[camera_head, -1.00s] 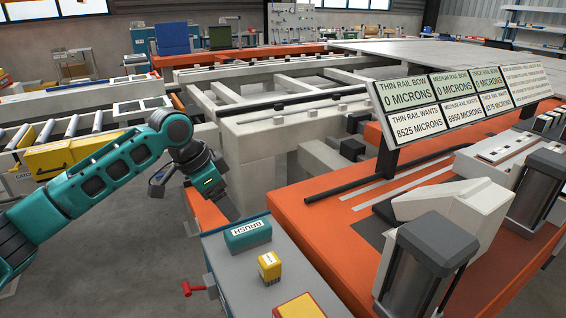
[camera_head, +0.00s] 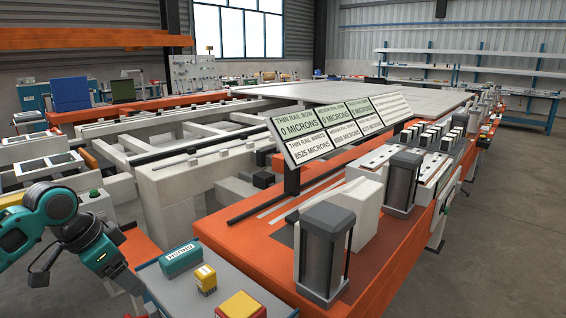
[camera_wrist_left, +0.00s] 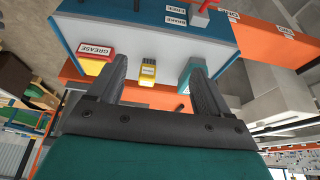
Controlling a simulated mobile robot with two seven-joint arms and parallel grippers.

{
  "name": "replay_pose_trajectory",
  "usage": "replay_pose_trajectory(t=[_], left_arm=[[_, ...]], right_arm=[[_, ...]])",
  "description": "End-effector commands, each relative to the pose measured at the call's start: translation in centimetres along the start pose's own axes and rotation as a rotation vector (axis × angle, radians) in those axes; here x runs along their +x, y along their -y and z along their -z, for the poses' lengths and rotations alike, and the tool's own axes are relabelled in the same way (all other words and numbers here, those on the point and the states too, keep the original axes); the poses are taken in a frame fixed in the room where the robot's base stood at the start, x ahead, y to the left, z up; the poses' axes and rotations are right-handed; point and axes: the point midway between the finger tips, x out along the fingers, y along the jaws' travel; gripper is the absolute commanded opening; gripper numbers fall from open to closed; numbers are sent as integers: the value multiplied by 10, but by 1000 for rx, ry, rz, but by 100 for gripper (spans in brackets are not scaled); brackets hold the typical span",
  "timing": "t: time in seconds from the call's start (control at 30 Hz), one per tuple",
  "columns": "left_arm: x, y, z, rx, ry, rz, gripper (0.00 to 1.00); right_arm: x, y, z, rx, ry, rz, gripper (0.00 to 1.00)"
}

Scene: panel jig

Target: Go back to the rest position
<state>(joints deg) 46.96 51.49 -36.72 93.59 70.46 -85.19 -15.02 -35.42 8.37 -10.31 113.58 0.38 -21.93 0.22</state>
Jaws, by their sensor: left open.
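My left gripper (camera_head: 134,284) hangs at the lower left in the head view, at the left edge of a small grey-blue cart top (camera_head: 217,284). In the left wrist view, its two dark fingers are apart with nothing held between them (camera_wrist_left: 158,72). A yellow block (camera_wrist_left: 148,72) shows beyond the gap between the fingers, with the teal brush block (camera_wrist_left: 188,73) and the red and yellow grease block (camera_wrist_left: 95,58) to either side. My right gripper is not in view.
The teal brush block (camera_head: 180,260), yellow block (camera_head: 206,279) and red-yellow block (camera_head: 241,305) stand on the cart. The orange bench (camera_head: 262,232) with grey cylinders and a sign board (camera_head: 340,130) is right of it. Open floor (camera_head: 500,240) lies at the far right.

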Motion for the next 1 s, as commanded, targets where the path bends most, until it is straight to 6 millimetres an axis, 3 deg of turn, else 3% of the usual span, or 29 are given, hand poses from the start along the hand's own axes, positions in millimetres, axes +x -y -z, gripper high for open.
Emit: replay_pose_trajectory(t=[0.03, 0.1, 0.27, 0.5, 0.7, 1.0], left_arm=[[20, -19, -4, 21, 15, -19, 79], [38, -38, -8, 38, 24, -25, 79], [74, -83, -20, 64, 34, -34, 79], [115, -166, -50, 28, 8, -36, 79], [121, -218, -87, -109, -11, 3, 79], [100, -252, -155, -380, 34, 128, 79]], right_arm=[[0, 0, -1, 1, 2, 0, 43], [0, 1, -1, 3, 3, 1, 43], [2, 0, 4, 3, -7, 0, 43], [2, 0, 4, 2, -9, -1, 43], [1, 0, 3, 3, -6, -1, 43], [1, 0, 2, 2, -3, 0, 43]])
